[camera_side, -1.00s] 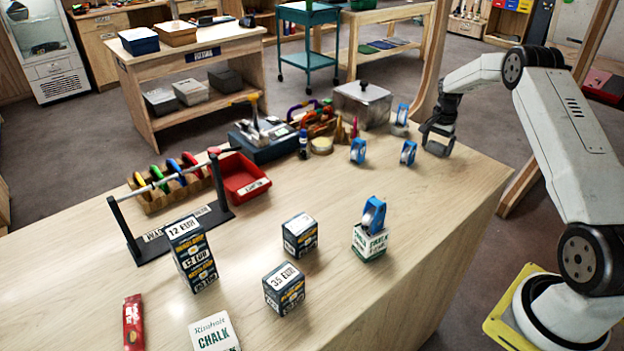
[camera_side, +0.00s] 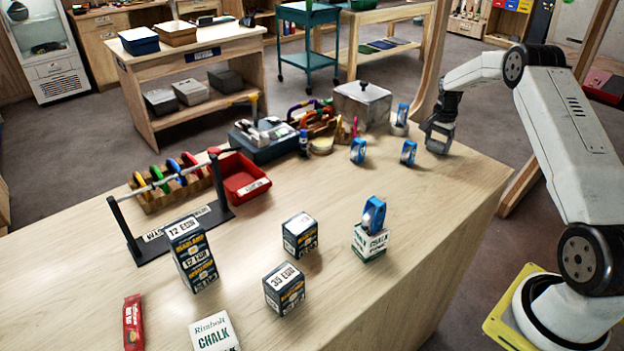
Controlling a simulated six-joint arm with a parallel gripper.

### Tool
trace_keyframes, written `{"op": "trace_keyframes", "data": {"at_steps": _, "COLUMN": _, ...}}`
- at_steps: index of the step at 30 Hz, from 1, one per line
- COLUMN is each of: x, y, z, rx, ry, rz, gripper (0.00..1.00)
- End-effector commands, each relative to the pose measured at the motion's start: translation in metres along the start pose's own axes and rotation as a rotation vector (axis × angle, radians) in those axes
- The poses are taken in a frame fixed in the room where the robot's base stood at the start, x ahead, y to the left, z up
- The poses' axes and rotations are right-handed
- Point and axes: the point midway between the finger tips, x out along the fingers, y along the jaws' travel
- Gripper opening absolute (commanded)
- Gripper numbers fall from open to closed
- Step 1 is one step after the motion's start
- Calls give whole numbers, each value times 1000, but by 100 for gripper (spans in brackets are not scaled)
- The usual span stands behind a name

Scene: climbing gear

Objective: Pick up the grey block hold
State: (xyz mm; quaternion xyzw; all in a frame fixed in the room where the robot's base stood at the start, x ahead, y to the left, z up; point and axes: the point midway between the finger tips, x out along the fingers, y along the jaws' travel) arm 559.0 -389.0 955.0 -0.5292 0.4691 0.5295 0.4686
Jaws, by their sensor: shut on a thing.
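I cannot tell whether the hold still touches the tabletop.
Labelled boxes (camera_side: 299,235) and a blue roll on a chalk box (camera_side: 371,243) stand nearer. The tabletop right of them is clear.

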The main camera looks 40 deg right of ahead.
Motion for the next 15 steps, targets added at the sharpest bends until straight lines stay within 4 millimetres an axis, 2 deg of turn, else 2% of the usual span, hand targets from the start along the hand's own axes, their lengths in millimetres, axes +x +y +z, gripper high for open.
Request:
{"op": "trace_keyframes", "data": {"at_steps": 7, "x": -27, "y": 0, "z": 0, "rx": 0, "ry": 2, "rz": -1, "gripper": 20}}
{"op": "trace_keyframes", "data": {"at_steps": 15, "x": -51, "y": 16, "z": 14, "rx": 1, "ry": 2, "rz": -1, "gripper": 20}}
